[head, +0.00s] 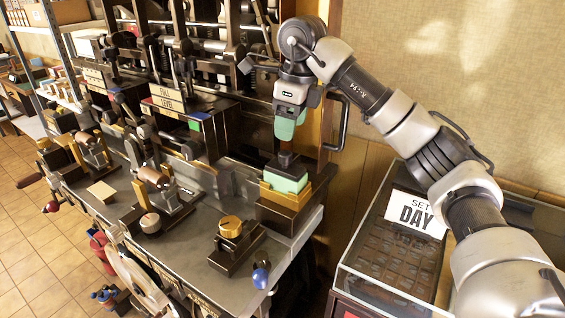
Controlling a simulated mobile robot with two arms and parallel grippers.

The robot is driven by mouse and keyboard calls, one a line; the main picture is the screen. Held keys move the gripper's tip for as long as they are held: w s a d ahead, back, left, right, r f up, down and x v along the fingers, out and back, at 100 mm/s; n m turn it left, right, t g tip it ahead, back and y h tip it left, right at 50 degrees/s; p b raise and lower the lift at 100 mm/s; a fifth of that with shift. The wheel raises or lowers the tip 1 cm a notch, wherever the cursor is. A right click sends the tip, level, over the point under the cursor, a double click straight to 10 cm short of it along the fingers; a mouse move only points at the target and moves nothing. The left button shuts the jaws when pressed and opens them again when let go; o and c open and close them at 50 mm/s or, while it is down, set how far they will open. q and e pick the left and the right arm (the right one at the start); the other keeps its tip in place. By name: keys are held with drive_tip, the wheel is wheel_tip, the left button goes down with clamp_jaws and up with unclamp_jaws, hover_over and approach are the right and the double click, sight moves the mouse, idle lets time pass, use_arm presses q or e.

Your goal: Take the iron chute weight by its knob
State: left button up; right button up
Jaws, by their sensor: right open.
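A small dark piece that looks like the iron chute weight (287,161) sits on a pale green block or stack (285,180) at the right end of the bench. The stack stands in a chute box (288,205) with a brass-coloured rim and dark base. My right gripper (285,138) points down just above the dark piece, with green fingers that are open. A small gap seems to part the fingertips from it. The knob is too small and dark to make out clearly. My left gripper is not in view.
A brass-topped device (231,228) and a blue-knobbed lever (260,277) are in front. A glass case with a "SET DAY" sign (416,214) is at right.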

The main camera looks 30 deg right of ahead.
sight(286, 152)
drive_tip(key=f, duration=0.3)
drive_tip(key=shift+w+a+f, duration=0.15)
drive_tip(key=shift+w+f, duration=0.15)
drive_tip(key=f+p, duration=0.1)
drive_tip(key=f, duration=0.1)
drive_tip(key=f+p, duration=0.1)
drive_tip(key=f, duration=0.1)
drive_tip(key=shift+w+a+f+p, duration=0.15)
drive_tip(key=shift+w+f+p, duration=0.05)
drive_tip(key=shift+f+p, duration=0.2)
drive_tip(key=shift+f, duration=0.25)
drive_tip(key=shift+w, duration=0.1)
drive_tip(key=shift+c, duration=0.7)
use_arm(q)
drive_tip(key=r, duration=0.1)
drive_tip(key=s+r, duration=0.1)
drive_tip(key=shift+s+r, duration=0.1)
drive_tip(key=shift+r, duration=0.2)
use_arm(e)
clamp_jaws()
